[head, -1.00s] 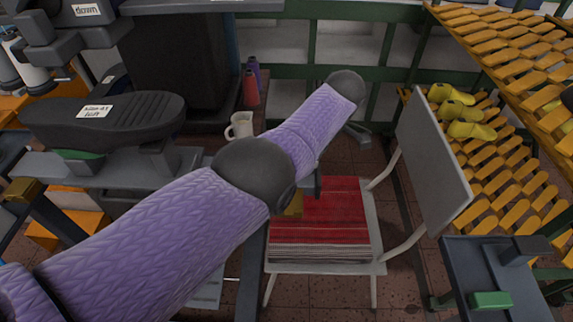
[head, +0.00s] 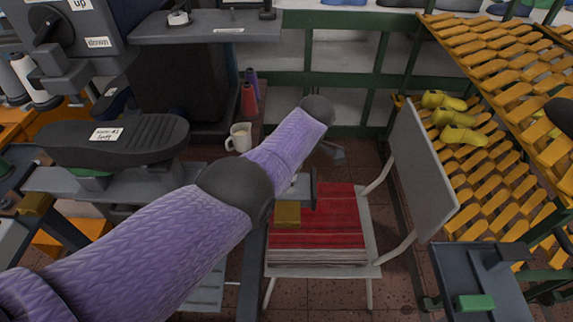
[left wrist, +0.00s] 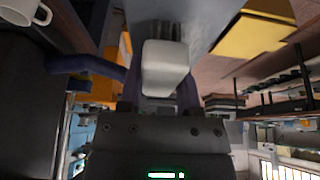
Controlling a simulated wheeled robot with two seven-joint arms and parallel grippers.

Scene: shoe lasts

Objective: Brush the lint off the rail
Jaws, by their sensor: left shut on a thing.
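My left gripper (left wrist: 160,98) is shut on a pale, blocky thing (left wrist: 165,66), probably the brush, held between its two dark fingers in the left wrist view. In the head view my purple left arm reaches across the middle and its forearm hides most of the gripper. A small grey piece shows just beyond the wrist, too small to identify. A grey bar (head: 60,180) runs along the machine on the left, partly covered by my arm; I cannot tell if it is the rail. No lint can be made out. My right gripper is not in view.
A yellow slatted rack (head: 500,190) holds yellow shoe lasts (head: 460,135). A dark tray (head: 490,275) is at lower right.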

